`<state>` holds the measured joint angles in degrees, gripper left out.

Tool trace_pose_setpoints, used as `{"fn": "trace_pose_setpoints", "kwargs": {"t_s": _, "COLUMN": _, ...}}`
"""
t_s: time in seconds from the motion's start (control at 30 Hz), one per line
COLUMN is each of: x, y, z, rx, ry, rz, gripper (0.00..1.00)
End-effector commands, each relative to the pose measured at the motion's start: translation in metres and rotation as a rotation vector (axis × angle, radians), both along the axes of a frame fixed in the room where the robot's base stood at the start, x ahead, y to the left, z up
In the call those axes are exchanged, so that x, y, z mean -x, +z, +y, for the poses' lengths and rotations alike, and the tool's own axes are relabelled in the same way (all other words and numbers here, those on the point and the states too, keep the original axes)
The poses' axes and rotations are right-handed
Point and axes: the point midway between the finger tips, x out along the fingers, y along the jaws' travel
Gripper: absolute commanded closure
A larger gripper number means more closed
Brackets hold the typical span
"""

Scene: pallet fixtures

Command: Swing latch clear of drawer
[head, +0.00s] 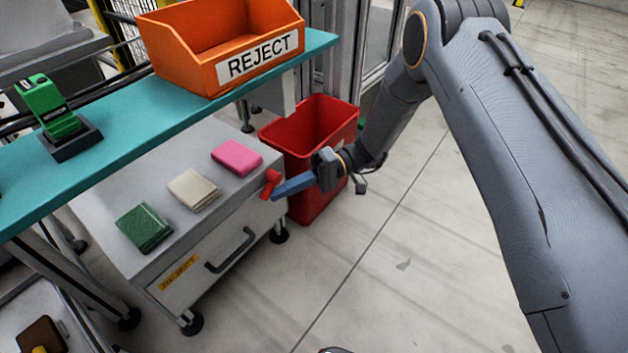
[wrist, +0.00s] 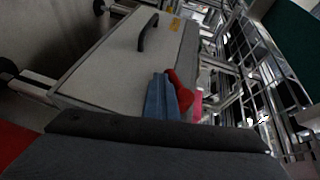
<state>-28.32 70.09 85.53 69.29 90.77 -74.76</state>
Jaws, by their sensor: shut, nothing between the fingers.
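The drawer (head: 215,270) is the pale front of a low wheeled cabinet, with a dark bar handle (head: 231,251) and a yellow REJECT label. It looks closed. The red latch (head: 271,184) sits at the upper right corner of the drawer front. My gripper (head: 279,191) has blue fingers, shut and empty, with the tips right at the latch. In the wrist view the latch (wrist: 181,94) lies just right of the blue fingers (wrist: 160,97), against the drawer front (wrist: 110,65). I cannot tell whether they touch.
Green, beige and pink cloths (head: 193,189) lie on the cabinet top. A red bin (head: 316,130) stands close behind my gripper. A teal shelf (head: 150,110) with an orange REJECT bin (head: 225,60) overhangs the cabinet. The floor in front of the drawer is clear.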

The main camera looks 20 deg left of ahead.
Motion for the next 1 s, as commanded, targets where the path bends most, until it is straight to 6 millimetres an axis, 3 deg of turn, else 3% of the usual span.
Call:
{"fn": "trace_pose_setpoints", "kwargs": {"t_s": 0.3, "x": 0.019, "y": 0.003, "z": 0.012, "rx": 0.001, "ry": 0.015, "rz": -0.003, "gripper": 1.0}}
{"fn": "trace_pose_setpoints", "kwargs": {"t_s": 1.0, "x": 0.021, "y": 0.002, "z": 0.012, "rx": 0.001, "ry": 0.012, "rz": -0.005, "gripper": 1.0}}
